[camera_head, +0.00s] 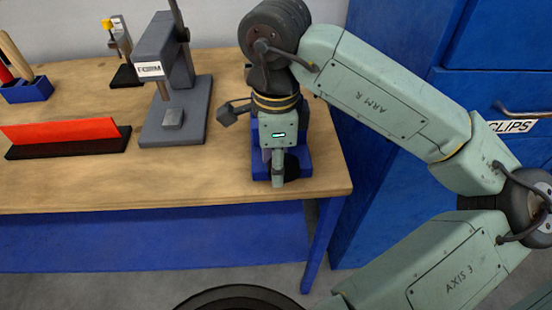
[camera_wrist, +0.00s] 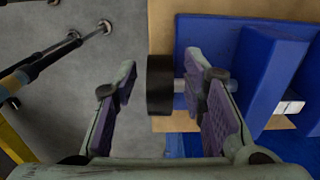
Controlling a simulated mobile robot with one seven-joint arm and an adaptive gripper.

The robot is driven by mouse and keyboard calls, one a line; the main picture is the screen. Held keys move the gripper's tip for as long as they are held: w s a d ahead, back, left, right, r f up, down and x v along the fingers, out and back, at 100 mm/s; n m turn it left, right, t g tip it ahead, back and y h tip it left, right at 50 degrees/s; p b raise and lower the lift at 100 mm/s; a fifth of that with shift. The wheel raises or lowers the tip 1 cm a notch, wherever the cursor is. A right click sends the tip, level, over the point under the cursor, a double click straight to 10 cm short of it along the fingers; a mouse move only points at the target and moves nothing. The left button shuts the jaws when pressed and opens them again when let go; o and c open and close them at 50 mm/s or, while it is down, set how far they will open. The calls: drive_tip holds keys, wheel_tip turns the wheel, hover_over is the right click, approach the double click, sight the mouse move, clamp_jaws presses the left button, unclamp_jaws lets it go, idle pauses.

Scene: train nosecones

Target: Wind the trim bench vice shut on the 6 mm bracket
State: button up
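The blue bench vice (camera_head: 303,160) stands at the right front corner of the bench, partly hidden behind my gripper (camera_head: 278,170). In the wrist view, its blue body (camera_wrist: 240,80) fills the right side. A dark round knob (camera_wrist: 160,85) sits on a short grey shaft at the vice's near side. My gripper (camera_wrist: 165,100) is open, with one purple-padded finger on each side of the knob. Gaps show between knob and fingers; depth is hard to judge. A small pale piece (camera_wrist: 290,107) shows at the vice's right; I cannot tell whether it is the bracket.
The wooden bench (camera_head: 200,185) has a grey press marked FORM (camera_head: 175,85) left of my gripper. A red strip on a black base (camera_head: 65,130) and a blue tool holder (camera_head: 27,90) stand farther left. A blue cabinet (camera_head: 480,90) marked CLIPS is at right.

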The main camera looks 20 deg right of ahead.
sight(295, 164)
drive_tip(key=shift+c, duration=0.4)
clamp_jaws()
drive_tip(key=shift+d+f+y+b, duration=0.15)
drive_tip(key=shift+y+b, duration=0.15)
drive_tip(key=shift+b, duration=0.35)
